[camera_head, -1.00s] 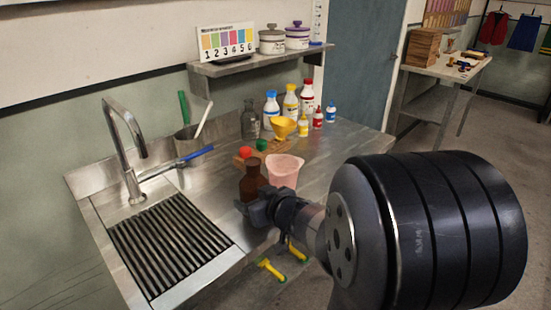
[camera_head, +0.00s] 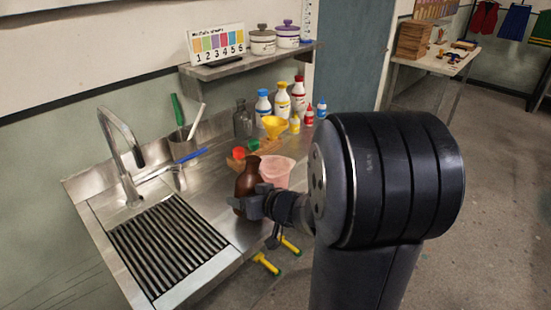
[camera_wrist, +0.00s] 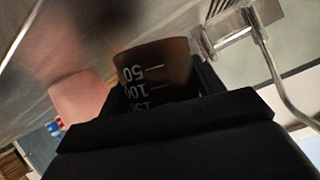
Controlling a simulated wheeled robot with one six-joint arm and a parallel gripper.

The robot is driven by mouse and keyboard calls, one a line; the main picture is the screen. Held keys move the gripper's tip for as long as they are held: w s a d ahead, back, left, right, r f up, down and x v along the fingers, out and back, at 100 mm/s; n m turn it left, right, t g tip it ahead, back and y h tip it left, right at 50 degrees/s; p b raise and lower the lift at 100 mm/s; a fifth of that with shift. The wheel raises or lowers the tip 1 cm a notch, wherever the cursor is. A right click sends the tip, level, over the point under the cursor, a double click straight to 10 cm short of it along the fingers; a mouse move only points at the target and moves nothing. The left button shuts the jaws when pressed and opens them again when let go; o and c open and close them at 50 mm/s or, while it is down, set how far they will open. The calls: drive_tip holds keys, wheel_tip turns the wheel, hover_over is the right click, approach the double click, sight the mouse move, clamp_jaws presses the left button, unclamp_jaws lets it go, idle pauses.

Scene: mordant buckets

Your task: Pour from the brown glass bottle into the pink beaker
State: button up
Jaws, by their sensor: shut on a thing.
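The brown glass bottle (camera_head: 247,179) is in my gripper (camera_head: 256,203), which is shut on its lower body. In the head view the bottle leans slightly to the right, its neck near the pink beaker. The wrist view shows the bottle (camera_wrist: 155,62) between the jaws, with white volume marks on it. The pink beaker (camera_head: 277,171) stands on the steel counter just right of and behind the bottle, its lower part partly hidden by my arm. It also shows in the wrist view (camera_wrist: 78,97), left of the bottle. I cannot see any liquid flowing.
Red and green caps lie on a wooden board (camera_head: 262,146) behind the beaker. A yellow funnel (camera_head: 275,126), a grey glass bottle (camera_head: 242,119) and several coloured bottles stand at the back. The faucet (camera_head: 122,150) and drain grate (camera_head: 170,245) are at left.

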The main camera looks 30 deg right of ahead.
sight(241, 182)
drive_tip(key=shift+r+m+p, duration=0.3)
drive_tip(key=shift+p, duration=0.2)
wheel_tip(241, 182, up, 3)
drive_tip(key=m+y+p, duration=0.1)
drive_tip(key=p, duration=0.1)
drive_tip(key=m+g+y+p, duration=0.1)
drive_tip(key=p, duration=0.2)
drive_tip(key=shift+d+r, duration=0.15)
drive_tip(key=shift+r, duration=0.05)
drive_tip(key=shift+a+r+m+y+p, duration=0.25)
drive_tip(key=shift+r+m+y+p, duration=0.15)
drive_tip(key=shift+r+m+p, duration=0.2)
drive_tip(key=shift+s+a+r, duration=0.1)
drive_tip(key=shift+f, duration=0.2)
drive_tip(key=shift+s+a+f+m+g+y+b, duration=0.15)
drive_tip(key=shift+a+f+m+g+y+b, duration=0.3)
drive_tip(key=shift+b, duration=0.5)
drive_tip(key=shift+s+a+f+m+y+b, duration=0.1)
drive_tip(key=shift+s+a+m+y+b, duration=0.1)
drive_tip(key=shift+m+y+b, duration=0.45)
idle(0.9)
drive_tip(key=shift+a+r+m+y, duration=0.2)
drive_tip(key=shift+r+m+y, duration=0.1)
drive_tip(key=shift+r+m, duration=0.5)
idle(1.1)
